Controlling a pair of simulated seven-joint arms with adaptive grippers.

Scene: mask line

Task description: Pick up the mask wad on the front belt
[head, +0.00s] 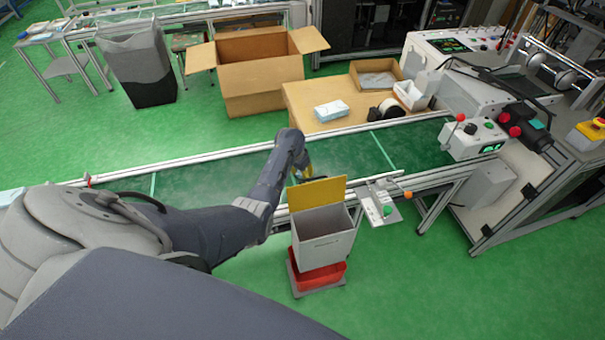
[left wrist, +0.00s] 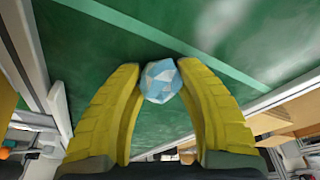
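The mask wad (left wrist: 161,81) is a crumpled light-blue and white ball. In the left wrist view it sits between the tips of my left gripper's yellow fingers (left wrist: 160,72), which appear to touch it on both sides. Green belt surface shows around it; I cannot tell whether it rests on the belt or is just above. In the head view my left gripper (head: 304,174) points down over the near side of the green front belt (head: 225,166), mostly hidden by my own arm. The wad is hidden there. My right gripper is not in view.
A grey bin (head: 324,239) with a yellow flap (head: 316,194) stands in front of the belt, close to my left gripper, above a red tray (head: 318,279). Metal rails edge the belt. A cardboard box (head: 262,88) and a machine (head: 478,137) stand beyond and to the right.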

